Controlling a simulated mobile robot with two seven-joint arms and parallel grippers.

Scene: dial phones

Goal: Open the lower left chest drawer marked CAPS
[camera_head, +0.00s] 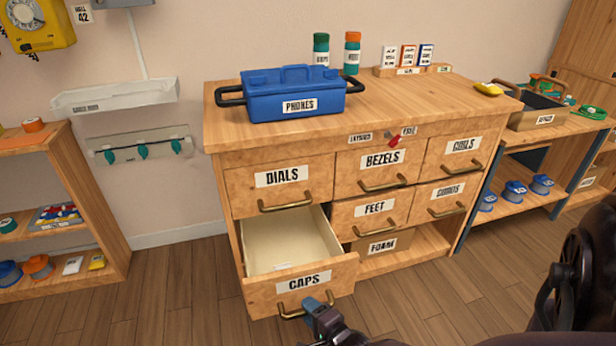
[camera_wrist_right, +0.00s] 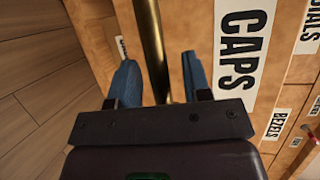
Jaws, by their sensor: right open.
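The CAPS drawer (camera_head: 262,292) is the lower left one of the wooden chest, and it is pulled well out. Its pale inside (camera_head: 290,240) shows bare, except for a small printed label near the front. Its brass handle (camera_head: 290,312) is on the front below the CAPS label. My right gripper (camera_head: 318,305) is at the right end of this handle. In the right wrist view, the brass handle (camera_wrist_right: 152,45) runs between the two blue fingers of my open right gripper (camera_wrist_right: 160,78), with gaps showing. My left gripper is not in view.
The DIALS drawer (camera_head: 281,185) above is shut, as are the BEZELS and FEET drawers to the right. A blue PHONES box (camera_head: 292,98) stands on the chest top. A low shelf (camera_head: 100,215) stands at the left, with open floor between.

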